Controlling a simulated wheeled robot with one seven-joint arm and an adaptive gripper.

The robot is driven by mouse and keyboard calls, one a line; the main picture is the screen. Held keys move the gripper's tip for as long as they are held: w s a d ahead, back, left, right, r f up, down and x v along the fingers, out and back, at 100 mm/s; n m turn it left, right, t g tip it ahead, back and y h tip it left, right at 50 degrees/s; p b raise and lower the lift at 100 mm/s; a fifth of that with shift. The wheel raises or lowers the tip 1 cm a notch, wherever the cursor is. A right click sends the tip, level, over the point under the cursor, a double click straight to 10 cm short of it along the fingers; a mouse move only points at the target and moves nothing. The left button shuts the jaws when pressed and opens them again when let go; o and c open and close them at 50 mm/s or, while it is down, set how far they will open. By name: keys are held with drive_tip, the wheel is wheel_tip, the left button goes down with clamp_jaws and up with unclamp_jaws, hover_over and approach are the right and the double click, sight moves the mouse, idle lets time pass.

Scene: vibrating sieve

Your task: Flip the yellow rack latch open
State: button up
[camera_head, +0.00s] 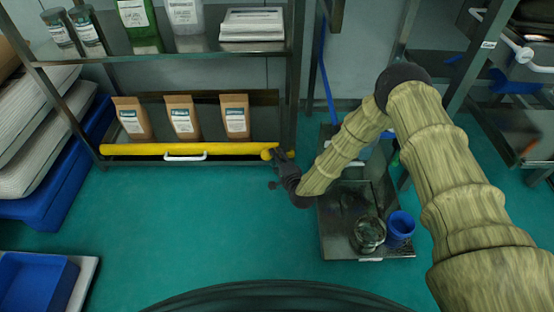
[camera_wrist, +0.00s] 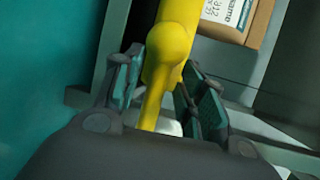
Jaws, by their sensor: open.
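The yellow latch is a long bar (camera_head: 226,149) across the front of the lower rack shelf, with a rounded knob at its right end. In the wrist view the yellow latch end (camera_wrist: 173,55) runs down between the fingers. My gripper (camera_head: 273,160) is at the right end of the bar, beside the rack's right post. In the wrist view my gripper (camera_wrist: 160,90) is open, with one green-padded finger on each side of the yellow part. I cannot tell whether either pad touches it.
Several brown paper bags (camera_head: 183,118) stand on the shelf behind the bar. A white handle (camera_head: 185,156) sits at the bar's middle. A metal cart (camera_head: 340,245) with a blue cup (camera_head: 400,226) and a glass jar (camera_head: 368,234) stands right of my gripper.

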clamp_jaws()
